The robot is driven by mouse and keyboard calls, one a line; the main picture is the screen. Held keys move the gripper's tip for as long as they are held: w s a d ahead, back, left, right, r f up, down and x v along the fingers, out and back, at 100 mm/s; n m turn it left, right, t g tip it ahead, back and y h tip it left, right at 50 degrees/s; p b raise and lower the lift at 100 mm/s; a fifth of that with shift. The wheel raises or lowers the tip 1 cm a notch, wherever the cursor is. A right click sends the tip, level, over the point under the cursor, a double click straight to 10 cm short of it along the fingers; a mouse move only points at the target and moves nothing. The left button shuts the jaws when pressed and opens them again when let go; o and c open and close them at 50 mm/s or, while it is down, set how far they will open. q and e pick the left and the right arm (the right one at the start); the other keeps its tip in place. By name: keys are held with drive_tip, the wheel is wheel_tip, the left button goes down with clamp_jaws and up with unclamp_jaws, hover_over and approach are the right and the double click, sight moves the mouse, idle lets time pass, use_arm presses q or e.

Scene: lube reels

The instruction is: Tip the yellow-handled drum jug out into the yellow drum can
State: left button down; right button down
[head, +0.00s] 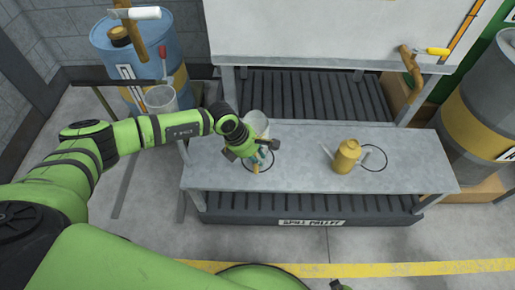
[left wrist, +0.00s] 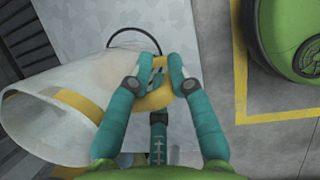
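The drum jug (head: 257,122) is a pale, translucent vessel on the left half of the grey bench, partly hidden by my left gripper. In the left wrist view the jug (left wrist: 45,95) shows its wide mouth to the left, a yellow band and a yellow handle (left wrist: 155,98). My left gripper (head: 256,160) has its fingers closed in on the handle; they also show in the left wrist view (left wrist: 163,72). Whether the jug touches the bench is unclear. The yellow drum can (head: 346,158) stands upright on the bench to the right. Only a sliver at the bottom edge may be my right gripper (head: 340,286).
Black rings are marked on the bench (head: 300,178), one by the left gripper and one beside the yellow can. A blue drum (head: 140,55) with a clear vessel (head: 160,98) stands at left, a grey drum (head: 485,105) at right. The bench between jug and can is clear.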

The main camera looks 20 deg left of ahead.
use_arm(q)
drive_tip(key=shift+s, duration=0.25)
